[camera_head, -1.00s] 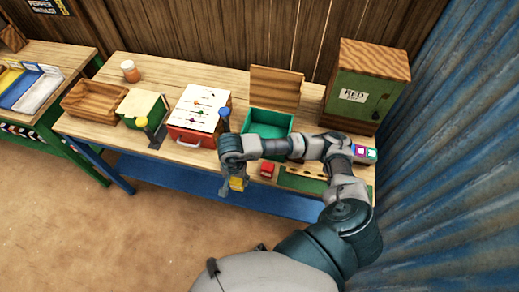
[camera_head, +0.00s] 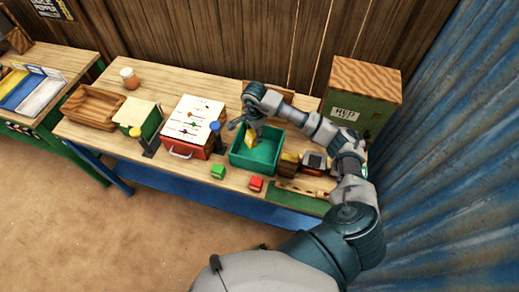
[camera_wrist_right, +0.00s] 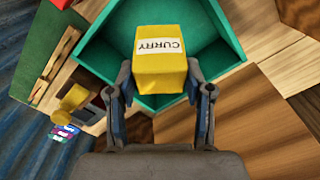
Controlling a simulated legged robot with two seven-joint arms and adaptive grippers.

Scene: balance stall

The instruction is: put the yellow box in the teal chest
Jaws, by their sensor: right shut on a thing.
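The yellow box (camera_wrist_right: 160,75), labelled CURRY, is held between the two fingers of my right gripper (camera_wrist_right: 160,97) in the right wrist view. In the head view my right gripper (camera_head: 250,128) is over the teal chest (camera_head: 238,161), and the yellow box (camera_head: 251,139) shows below it, at the chest's opening. The chest is open, with its wooden lid (camera_head: 290,103) raised at the back. The teal chest (camera_wrist_right: 212,25) lies behind the box in the right wrist view. I cannot tell whether the box touches the chest floor. My left gripper is not in view.
A red box with a white top (camera_head: 194,116) stands left of the chest. A green block (camera_head: 218,171) and a red block (camera_head: 256,184) lie in front. A green cabinet (camera_head: 350,105) stands at the back right. A wooden tray (camera_head: 94,122) is at the far left.

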